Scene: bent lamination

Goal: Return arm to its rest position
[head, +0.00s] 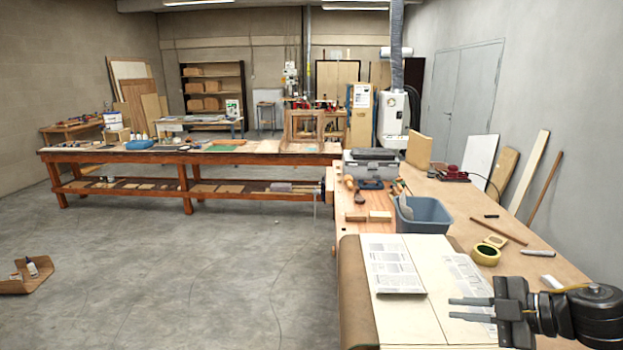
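My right gripper (470,309) comes in from the lower right in the head view. Its two fingers point left and stand apart, with nothing between them. It is above the right part of the near bench, over a printed sheet (464,270) on a pale board (350,289). I cannot tell how high above the sheet it is. My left arm and gripper do not show.
A blue-grey bin (424,215), a yellow tape roll (486,254) and a wooden stick (498,232) are on the bench (540,268). Another printed sheet (391,262) lies on the board. Boards lean on the right wall. The floor (200,265) at left is mostly clear.

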